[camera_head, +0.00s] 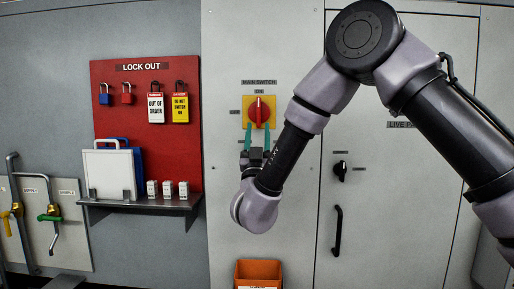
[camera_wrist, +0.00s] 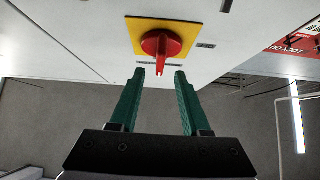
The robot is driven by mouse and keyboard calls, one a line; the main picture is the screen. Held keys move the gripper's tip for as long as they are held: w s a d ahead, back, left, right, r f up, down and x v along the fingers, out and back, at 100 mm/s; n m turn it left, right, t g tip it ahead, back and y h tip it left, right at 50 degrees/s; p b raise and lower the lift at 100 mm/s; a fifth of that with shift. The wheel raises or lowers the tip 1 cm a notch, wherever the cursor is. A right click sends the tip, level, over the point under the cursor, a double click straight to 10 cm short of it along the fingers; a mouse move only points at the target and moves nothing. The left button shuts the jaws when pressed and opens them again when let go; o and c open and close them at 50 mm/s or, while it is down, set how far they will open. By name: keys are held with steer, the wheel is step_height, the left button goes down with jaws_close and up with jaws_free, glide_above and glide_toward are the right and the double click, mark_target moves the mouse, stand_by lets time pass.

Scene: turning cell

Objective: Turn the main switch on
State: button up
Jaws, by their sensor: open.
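The main switch (camera_head: 260,113) is a red rotary knob on a yellow plate, under a "MAIN SWITCH" label and a small "ON" label. Its handle stands upright in the head view, in line with "ON". In the wrist view the red knob (camera_wrist: 160,45) sticks out from the panel, just beyond the fingertips. My gripper (camera_head: 257,130) is open and empty, its two green fingers pointing up at the knob from below. In the wrist view my gripper (camera_wrist: 159,76) has one finger on each side of the handle's line. I see no clear contact.
A red lock-out board (camera_head: 140,78) with padlocks and tags hangs to the left, above a grey shelf (camera_head: 140,203). An orange bin (camera_head: 258,272) is below the switch. A small black knob (camera_head: 341,171) and a black door handle (camera_head: 338,230) are on the right cabinet.

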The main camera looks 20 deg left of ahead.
steer(key=v, duration=0.5)
stand_by(0.3)
steer(key=shift+s+a, duration=0.1)
steer(key=shift+a, duration=0.05)
